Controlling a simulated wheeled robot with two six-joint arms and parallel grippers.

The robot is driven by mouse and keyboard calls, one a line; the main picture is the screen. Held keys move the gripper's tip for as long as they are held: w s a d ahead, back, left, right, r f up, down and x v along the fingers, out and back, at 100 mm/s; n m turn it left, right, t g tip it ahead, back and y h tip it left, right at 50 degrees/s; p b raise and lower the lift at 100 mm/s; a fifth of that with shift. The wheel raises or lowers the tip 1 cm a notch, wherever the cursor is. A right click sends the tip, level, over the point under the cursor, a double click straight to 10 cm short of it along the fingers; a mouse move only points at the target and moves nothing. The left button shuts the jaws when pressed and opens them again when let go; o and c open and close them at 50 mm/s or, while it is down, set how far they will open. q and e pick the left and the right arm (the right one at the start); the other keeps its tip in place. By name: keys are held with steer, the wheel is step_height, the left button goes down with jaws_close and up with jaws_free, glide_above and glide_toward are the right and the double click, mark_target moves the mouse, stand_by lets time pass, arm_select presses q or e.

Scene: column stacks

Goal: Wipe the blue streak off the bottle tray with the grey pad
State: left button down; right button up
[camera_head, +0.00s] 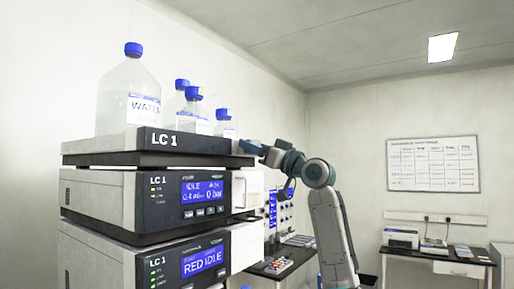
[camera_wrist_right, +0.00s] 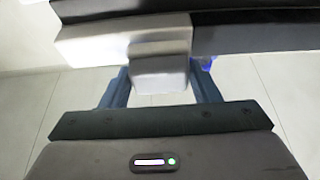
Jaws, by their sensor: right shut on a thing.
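The bottle tray (camera_head: 190,146) is the dark-fronted top unit of the LC 1 stack. A large water bottle (camera_head: 127,100) and several smaller blue-capped bottles (camera_head: 195,112) stand on it. My right gripper (camera_head: 255,147) is at the tray's right front corner. In the right wrist view, my right gripper (camera_wrist_right: 160,88) is shut on a pale grey block (camera_wrist_right: 158,68), which appears to be the grey pad. Whether the pad touches the tray is unclear. I cannot make out the blue streak in the head view. My left gripper is out of view.
Two instrument modules with lit displays (camera_head: 203,190) sit below the tray. A dark bench (camera_head: 280,262) with small coloured items stands behind, to the right. A far desk (camera_head: 440,262) holds a printer (camera_head: 401,238). Floor (camera_wrist_right: 275,80) shows beside the gripper.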

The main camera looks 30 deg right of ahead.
steer(key=shift+w+a+p, duration=0.3)
steer(key=shift+w+p, duration=0.15)
steer(key=shift+w, duration=0.25)
steer(key=shift+w+d+p, duration=1.35)
steer(key=shift+w+d, duration=0.3)
steer(key=shift+d, duration=2.2)
steer(key=shift+s+a+b, duration=0.25)
steer(key=shift+s+a, duration=0.3)
steer(key=shift+a, duration=0.75)
steer(key=shift+s+a+b, duration=0.25)
steer(key=shift+s+a, duration=0.3)
steer(key=shift+a, duration=0.75)
steer(key=shift+s+a+b, duration=0.25)
steer(key=shift+s+a, duration=0.3)
steer(key=shift+a, duration=0.75)
steer(key=shift+s, duration=0.1)
